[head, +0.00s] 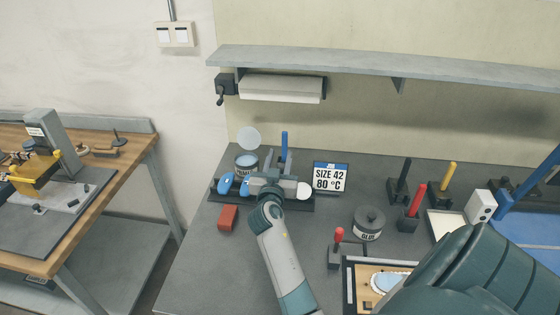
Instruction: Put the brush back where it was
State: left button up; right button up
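My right gripper (279,163) is over the dark rack (290,206) at the back left of the grey bench, its fingers pointing away from me. A blue upright handle (284,140) shows at the fingers; I cannot tell whether it is the brush, or whether it is held or stands behind them. Blue rounded pieces (226,182) and a white rounded end (304,190) show on either side of the wrist. The wrist hides the middle of the rack. No bristles can be made out. My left gripper is not in view.
An open tin (246,166) stands behind the rack. A red block (228,218) lies in front. A glue pot (369,222), a sign (330,177) and stands with black (404,172), yellow (449,174) and red (418,198) handles are to the right. The front left is clear.

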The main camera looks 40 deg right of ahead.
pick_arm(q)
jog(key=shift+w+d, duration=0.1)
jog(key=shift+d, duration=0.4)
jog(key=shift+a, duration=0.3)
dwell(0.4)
